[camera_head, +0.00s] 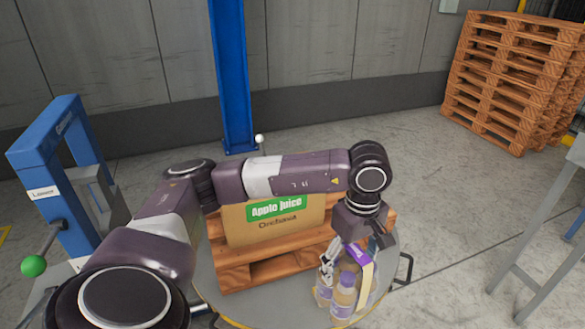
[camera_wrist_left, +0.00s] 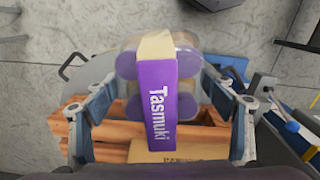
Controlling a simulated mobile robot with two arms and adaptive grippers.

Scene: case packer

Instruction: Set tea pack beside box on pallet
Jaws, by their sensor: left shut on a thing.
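The tea pack (camera_head: 343,296) is a group of bottles with purple caps and a purple and cream "Tasmuki" band; it also shows in the left wrist view (camera_wrist_left: 158,95). My left gripper (camera_head: 350,260) is shut on it from above, one finger on each side. The pack is at the front right of the wooden pallet (camera_head: 262,271); I cannot tell whether it touches anything below. The brown "Apple Juice" box (camera_head: 278,225) stands on the pallet, partly behind my left arm. Its edge shows low in the left wrist view (camera_wrist_left: 165,151). My right gripper is out of view.
The pallet lies on a round grey platform (camera_head: 212,284) with a metal handle at its right. A blue frame (camera_head: 62,165) with a green-knobbed lever stands left. A blue post (camera_head: 232,80) rises behind. Stacked pallets (camera_head: 505,85) and a grey table (camera_head: 545,220) are at the right.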

